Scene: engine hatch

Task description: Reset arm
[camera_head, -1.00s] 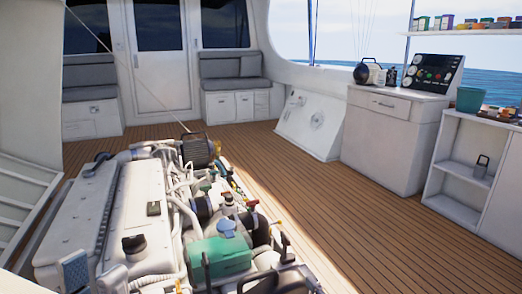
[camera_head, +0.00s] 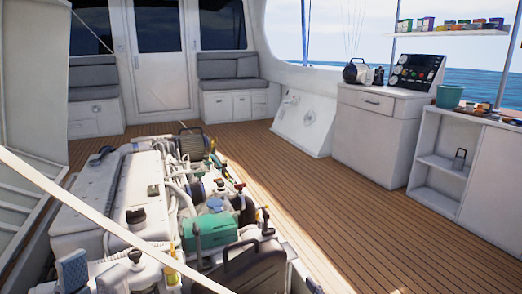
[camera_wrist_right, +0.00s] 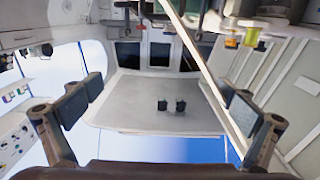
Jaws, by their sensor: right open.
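My right gripper does not show in the head view.
A white bar (camera_head: 110,225) crosses the head view's lower left in front of the engine. A raised white hatch panel (camera_head: 35,100) stands at the left. A white cabinet (camera_head: 372,140) and a shelf unit (camera_head: 437,165) are at the right. The wooden deck (camera_head: 340,220) between is clear.

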